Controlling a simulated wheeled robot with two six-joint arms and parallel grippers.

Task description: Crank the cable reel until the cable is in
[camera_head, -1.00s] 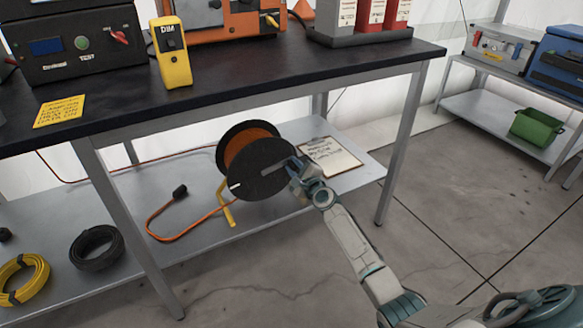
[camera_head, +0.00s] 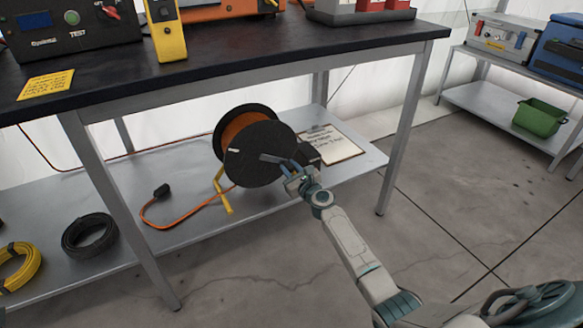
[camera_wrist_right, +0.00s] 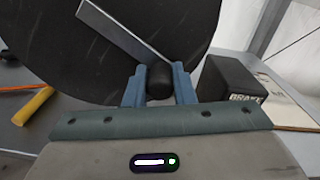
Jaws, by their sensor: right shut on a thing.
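The cable reel (camera_head: 248,168) stands on the lower shelf, with a black flange, orange cable (camera_head: 236,130) on its drum and a yellow stand (camera_head: 221,192). A loose length of orange cable (camera_head: 185,210) lies on the shelf left of it, ending in a black plug (camera_head: 162,190). My right gripper (camera_head: 293,174) is shut on the crank's black knob (camera_wrist_right: 159,82), which sits between the blue fingers in the wrist view. The grey crank arm (camera_wrist_right: 122,32) runs from the knob up-left over the flange. My left gripper is not in view.
A black box marked BRAKE (camera_wrist_right: 232,80) sits close right of the gripper. A clipboard (camera_head: 338,143) lies behind it on the shelf. The bench top (camera_head: 240,58) overhangs the reel, and a table leg (camera_head: 403,130) stands to the right. Black and yellow coils lie left.

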